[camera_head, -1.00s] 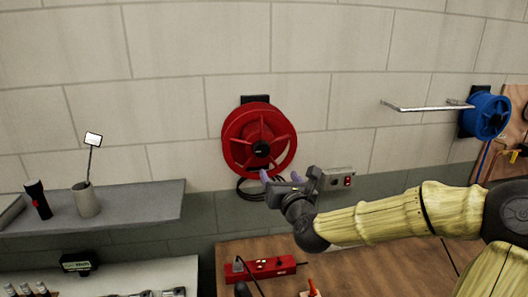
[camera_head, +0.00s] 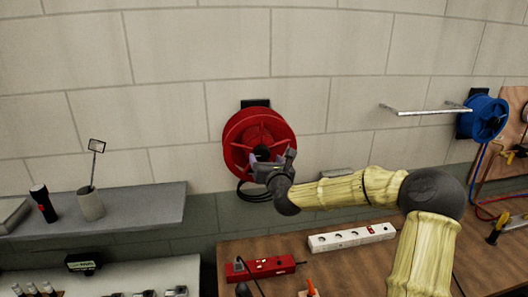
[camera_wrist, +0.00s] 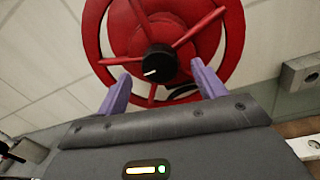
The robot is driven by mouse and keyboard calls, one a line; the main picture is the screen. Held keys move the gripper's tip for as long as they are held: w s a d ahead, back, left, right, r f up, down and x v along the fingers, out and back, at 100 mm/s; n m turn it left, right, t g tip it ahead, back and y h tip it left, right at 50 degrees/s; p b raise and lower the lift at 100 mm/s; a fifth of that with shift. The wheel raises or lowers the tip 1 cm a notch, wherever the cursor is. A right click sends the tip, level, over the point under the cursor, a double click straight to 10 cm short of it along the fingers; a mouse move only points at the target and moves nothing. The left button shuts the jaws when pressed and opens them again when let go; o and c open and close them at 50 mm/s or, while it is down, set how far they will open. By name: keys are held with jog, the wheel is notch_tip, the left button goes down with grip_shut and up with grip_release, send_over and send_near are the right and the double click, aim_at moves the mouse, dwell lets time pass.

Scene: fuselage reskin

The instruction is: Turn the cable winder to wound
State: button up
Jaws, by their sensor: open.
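The cable winder is a red spoked reel (camera_head: 240,131) on the wall, with a dark bracket above it and dark cable hanging below. In the wrist view the reel (camera_wrist: 117,35) fills the upper middle. Its black centre knob (camera_wrist: 157,64) carries a white mark pointing left and slightly down. My gripper (camera_head: 264,158) is in front of the reel's lower middle and hides part of it in the head view. In the wrist view my gripper (camera_wrist: 160,84) is open, its two purple fingers apart, one to each side below the knob. Contact with the knob cannot be told.
A blue reel (camera_head: 487,117) and a metal bar (camera_head: 425,108) are on the wall at right. A grey shelf (camera_head: 140,207) with a cup and flashlight juts out at left. A wooden bench (camera_head: 350,265) below holds a red power strip (camera_head: 260,268) and a white one (camera_head: 350,238).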

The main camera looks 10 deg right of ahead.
aim_at(263, 155)
jog(key=shift+w+a+p, duration=0.1)
jog(key=shift+w+p, duration=0.4)
jog(key=shift+w, duration=1.15)
jog(key=shift+c, duration=0.2)
jog(key=c, duration=0.9)
